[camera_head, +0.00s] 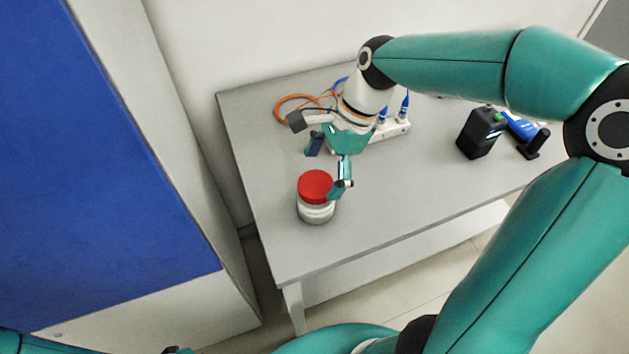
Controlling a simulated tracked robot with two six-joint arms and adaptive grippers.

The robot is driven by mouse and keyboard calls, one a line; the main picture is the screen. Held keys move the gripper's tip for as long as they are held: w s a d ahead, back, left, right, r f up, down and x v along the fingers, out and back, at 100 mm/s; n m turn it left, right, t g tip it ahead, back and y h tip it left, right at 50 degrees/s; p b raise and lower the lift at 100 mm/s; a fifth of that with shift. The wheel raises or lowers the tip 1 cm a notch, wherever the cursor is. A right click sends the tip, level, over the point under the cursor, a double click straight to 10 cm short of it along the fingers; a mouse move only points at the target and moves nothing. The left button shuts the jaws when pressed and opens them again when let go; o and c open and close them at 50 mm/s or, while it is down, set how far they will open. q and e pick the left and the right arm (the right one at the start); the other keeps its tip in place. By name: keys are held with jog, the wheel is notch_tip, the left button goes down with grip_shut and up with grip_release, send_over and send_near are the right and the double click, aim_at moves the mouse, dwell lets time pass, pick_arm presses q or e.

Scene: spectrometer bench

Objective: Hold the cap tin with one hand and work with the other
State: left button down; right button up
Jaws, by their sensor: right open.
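The cap tin, which I take to be the white jar with a red lid (314,210), stands upright near the left front part of the grey table. My right gripper (326,171) is open beside it. One finger is at the right edge of the red lid; I cannot tell whether it touches. The other finger is behind the tin, above it in the picture. My left gripper is not clearly in view; only teal arm parts show at the bottom left edge.
The grey table (262,185) has free room right of the tin. A white power strip (392,130) with blue plugs and an orange cable (290,104) lie behind my right gripper. A black device (480,133) stands at right. A blue-doored cabinet (90,150) is at left.

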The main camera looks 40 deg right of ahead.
jog(key=shift+x, duration=0.9)
jog(key=shift+c, duration=0.3)
jog(key=shift+r, duration=0.1)
jog(key=c, duration=0.7)
jog(key=shift+r, duration=0.1)
